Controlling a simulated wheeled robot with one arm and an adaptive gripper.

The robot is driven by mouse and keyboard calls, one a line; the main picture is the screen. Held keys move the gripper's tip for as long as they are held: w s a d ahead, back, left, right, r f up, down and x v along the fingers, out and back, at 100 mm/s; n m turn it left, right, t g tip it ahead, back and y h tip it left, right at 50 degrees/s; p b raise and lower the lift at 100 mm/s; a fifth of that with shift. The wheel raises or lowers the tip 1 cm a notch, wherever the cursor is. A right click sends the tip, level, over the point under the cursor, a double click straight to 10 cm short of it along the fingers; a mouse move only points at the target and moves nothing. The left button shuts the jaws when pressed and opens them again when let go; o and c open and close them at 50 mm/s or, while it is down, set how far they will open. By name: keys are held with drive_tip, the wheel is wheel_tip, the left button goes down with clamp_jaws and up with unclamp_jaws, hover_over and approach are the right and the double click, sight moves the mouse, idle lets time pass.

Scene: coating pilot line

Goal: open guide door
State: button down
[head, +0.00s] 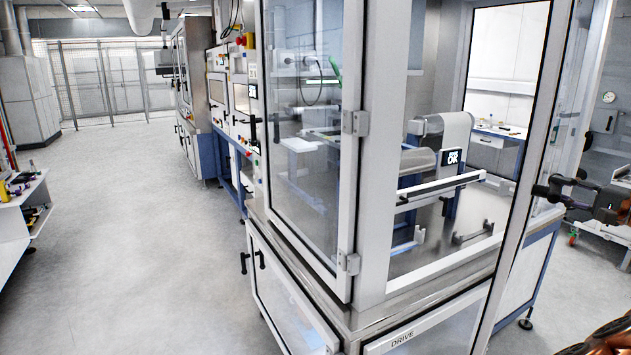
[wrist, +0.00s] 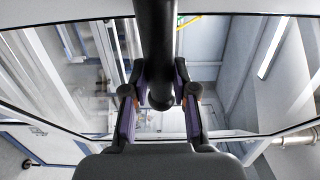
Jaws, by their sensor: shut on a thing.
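The guide door (head: 549,120) is a tall clear panel in a pale metal frame at the right of the machine enclosure in the head view. My gripper (head: 556,190) comes in from the right and is at the door's outer upright, about mid-height. In the wrist view, my gripper (wrist: 161,92) has its purple-padded fingers on both sides of a thick black bar, the door handle (wrist: 156,40), and is shut on it. The fingers hide part of the handle. I cannot tell for sure whether the door stands ajar.
Another framed clear door (head: 300,120) with hinges is on the enclosure's left face. A roller (head: 457,130) and a white bar (head: 440,186) are inside. A wheeled cart (head: 603,228) stands at the right. A shelf unit (head: 22,215) is at the far left, with open floor between.

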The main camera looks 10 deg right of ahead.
drive_tip(key=shift+n+y, duration=0.4)
drive_tip(key=shift+y, duration=0.2)
drive_tip(key=s+d+p, duration=0.2)
drive_tip(key=s+d, duration=0.2)
drive_tip(key=shift+r+p, duration=0.1)
drive_tip(key=shift+p, duration=0.2)
drive_tip(key=c, duration=0.8)
unclamp_jaws()
drive_tip(key=shift+c, duration=0.2)
drive_tip(key=v, duration=1.2)
